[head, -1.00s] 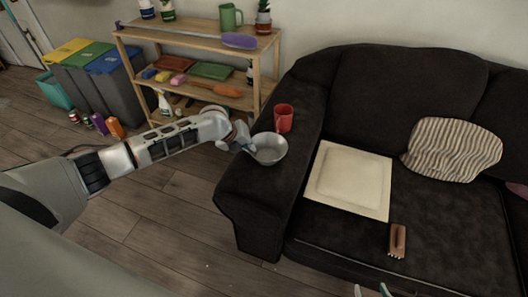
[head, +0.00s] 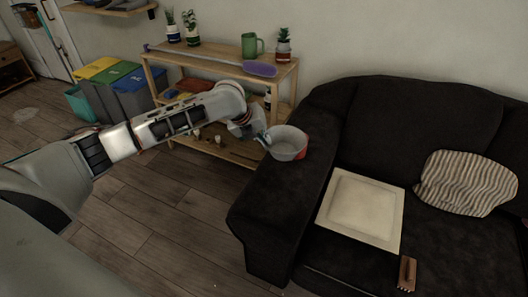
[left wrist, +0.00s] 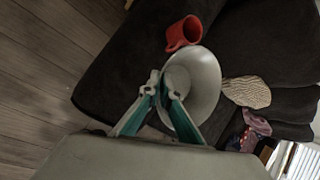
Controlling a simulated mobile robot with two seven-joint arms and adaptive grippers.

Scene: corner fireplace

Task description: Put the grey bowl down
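The grey bowl (head: 287,138) is at the end of my left arm, over the dark sofa's left armrest (head: 285,190). My left gripper (head: 262,136) is shut on the bowl's near-left rim. In the left wrist view, the bowl (left wrist: 205,75) tilts in the picture, with its rim at the fingertips (left wrist: 162,88). The inside that shows looks empty. The bowl seems to be above the armrest, with a gap I cannot measure. My right gripper is not in view.
A red mug (head: 305,152) stands on the armrest, mostly hidden behind the bowl; it shows whole in the left wrist view (left wrist: 184,33). A wooden shelf (head: 215,148) stands behind.

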